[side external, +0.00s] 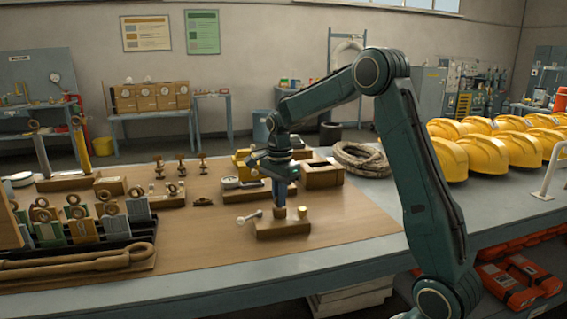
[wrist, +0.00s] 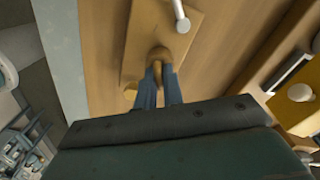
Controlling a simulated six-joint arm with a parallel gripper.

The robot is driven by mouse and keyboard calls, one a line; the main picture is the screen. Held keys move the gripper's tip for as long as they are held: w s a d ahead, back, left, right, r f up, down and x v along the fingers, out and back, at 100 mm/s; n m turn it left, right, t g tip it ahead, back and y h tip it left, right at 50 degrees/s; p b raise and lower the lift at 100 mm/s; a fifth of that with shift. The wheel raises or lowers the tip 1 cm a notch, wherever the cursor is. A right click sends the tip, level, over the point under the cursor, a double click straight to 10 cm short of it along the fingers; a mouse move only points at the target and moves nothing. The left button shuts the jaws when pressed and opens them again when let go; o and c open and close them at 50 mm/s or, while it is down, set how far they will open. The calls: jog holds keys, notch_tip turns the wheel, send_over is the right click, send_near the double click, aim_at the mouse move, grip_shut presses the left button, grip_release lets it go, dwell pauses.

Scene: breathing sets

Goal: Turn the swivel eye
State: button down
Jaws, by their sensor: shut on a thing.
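The swivel eye (wrist: 158,53) is a brown, rounded piece on a wooden block (wrist: 140,35). In the wrist view it shows just beyond my fingertips, and its lower part is hidden between them. My gripper (wrist: 158,76) has its two blue fingers close together, shut on the swivel eye. In the side view my gripper (side external: 280,206) points straight down over the middle of the wooden block (side external: 284,231), which lies on the brown work mat. A little of the swivel eye (side external: 280,213) shows under the fingertips.
A rack of tagged eyes (side external: 85,225) is at left. The mat's front right is clear.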

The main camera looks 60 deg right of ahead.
jog(key=n, duration=0.6)
jog(key=shift+n, duration=0.3)
jog(key=n, duration=1.2)
jog(key=shift+n, duration=0.4)
jog(key=n, duration=1.2)
jog(key=shift+n, duration=0.3)
jog(key=n, duration=1.2)
jog(key=shift+n, duration=0.3)
jog(key=n, duration=0.5)
jog(key=shift+n, duration=0.3)
